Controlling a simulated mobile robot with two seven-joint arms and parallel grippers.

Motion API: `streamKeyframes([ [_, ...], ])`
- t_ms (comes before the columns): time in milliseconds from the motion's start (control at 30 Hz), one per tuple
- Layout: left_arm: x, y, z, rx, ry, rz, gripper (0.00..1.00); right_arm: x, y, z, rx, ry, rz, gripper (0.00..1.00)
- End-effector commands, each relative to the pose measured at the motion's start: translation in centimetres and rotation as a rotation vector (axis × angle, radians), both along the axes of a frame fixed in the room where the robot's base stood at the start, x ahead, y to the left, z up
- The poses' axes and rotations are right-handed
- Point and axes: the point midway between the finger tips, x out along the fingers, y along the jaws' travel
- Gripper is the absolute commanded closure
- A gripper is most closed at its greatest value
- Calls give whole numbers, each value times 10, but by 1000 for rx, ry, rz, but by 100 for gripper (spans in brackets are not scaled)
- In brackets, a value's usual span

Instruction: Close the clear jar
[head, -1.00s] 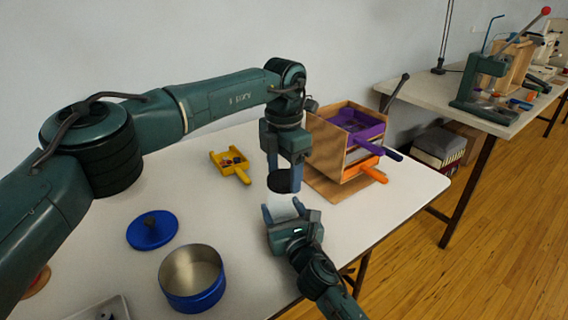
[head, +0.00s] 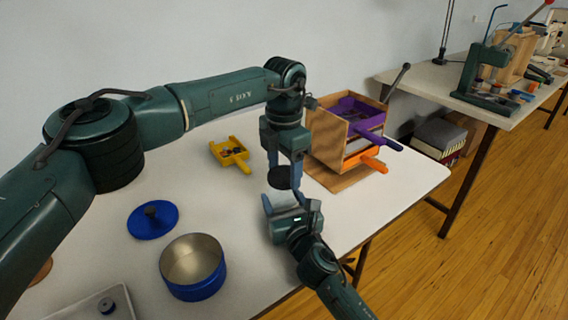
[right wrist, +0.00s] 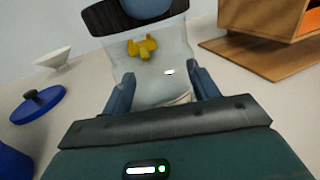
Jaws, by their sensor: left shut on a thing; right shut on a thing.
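The clear jar (right wrist: 160,75) is see-through and stands between the fingers of my right gripper (right wrist: 163,90), which is shut on it. In the head view the jar is hard to make out. A dark round lid (head: 279,178) is held by my left gripper (head: 285,165), which points down and is shut on it. The lid also shows at the top of the right wrist view (right wrist: 108,17), over the jar's mouth. I cannot tell whether lid and jar touch. My right gripper also shows just below the lid in the head view (head: 291,202).
An open blue tin (head: 196,284) and its blue lid (head: 140,223) are at the left front. A yellow scoop tray (head: 218,150) lies behind. A wooden box with purple and orange handled trays (head: 328,142) stands close right of my grippers. A grey tray (head: 75,313) is front left.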

Motion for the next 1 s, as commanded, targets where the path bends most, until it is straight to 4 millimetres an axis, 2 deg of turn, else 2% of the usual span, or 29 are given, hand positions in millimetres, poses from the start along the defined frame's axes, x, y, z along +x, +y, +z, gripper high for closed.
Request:
streamKeyframes([
  [367, 0, 0, 0, 0, 0, 0, 59, 0, 0, 0, 0, 1, 0, 81],
  [967, 0, 0, -12, 0, 1, 0, 59, 0, 0, 0, 0, 1, 0, 81],
  [1000, 0, 0, -11, 0, 1, 0, 59, 0, 0, 0, 0, 1, 0, 100],
])
